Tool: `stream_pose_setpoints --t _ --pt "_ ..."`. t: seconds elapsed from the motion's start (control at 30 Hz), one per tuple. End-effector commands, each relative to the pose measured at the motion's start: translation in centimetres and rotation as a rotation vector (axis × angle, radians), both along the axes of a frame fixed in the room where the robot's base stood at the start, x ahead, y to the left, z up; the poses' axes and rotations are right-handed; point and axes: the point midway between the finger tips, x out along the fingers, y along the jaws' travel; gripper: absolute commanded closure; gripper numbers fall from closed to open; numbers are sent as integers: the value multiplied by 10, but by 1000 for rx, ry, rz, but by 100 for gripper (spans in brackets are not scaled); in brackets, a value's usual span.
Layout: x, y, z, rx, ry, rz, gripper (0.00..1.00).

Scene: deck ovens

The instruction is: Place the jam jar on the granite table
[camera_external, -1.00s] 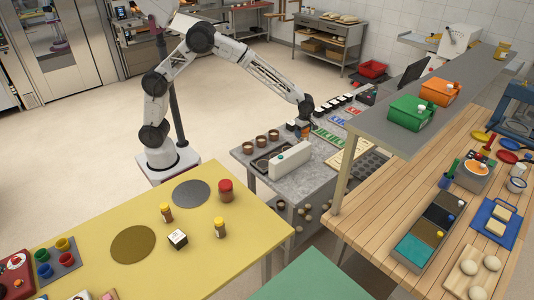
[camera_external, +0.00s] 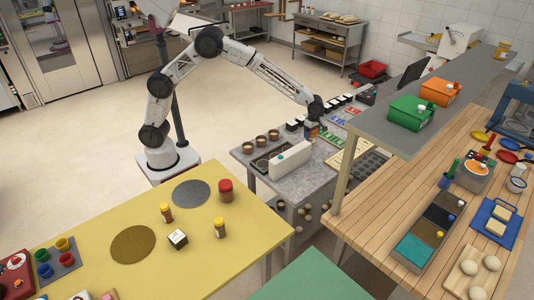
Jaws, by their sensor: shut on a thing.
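My gripper (camera_external: 313,118) is shut on a small jar with orange and bluish parts, which I take as the jam jar (camera_external: 311,132). It is over the far right part of the grey granite table (camera_external: 324,172). I cannot tell whether the jar's base touches the tabletop. My gripper covers the top of the jar.
A long white box (camera_external: 290,160) stands on the granite table in front of the jar. A grey shelf (camera_external: 425,92) overhangs at right. A red-lidded jar (camera_external: 226,190) stands on the yellow table (camera_external: 255,238).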

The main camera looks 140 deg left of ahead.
Motion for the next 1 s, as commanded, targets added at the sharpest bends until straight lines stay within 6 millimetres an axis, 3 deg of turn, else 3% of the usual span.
stream_pose_setpoints --t 0.37,0.87,0.9,1.0 --pt "3 3 -32 0 0 0 61" --pt "3 3 -37 1 -1 0 61" --pt "3 3 -38 0 0 0 19" --pt "3 3 -38 0 0 0 3"
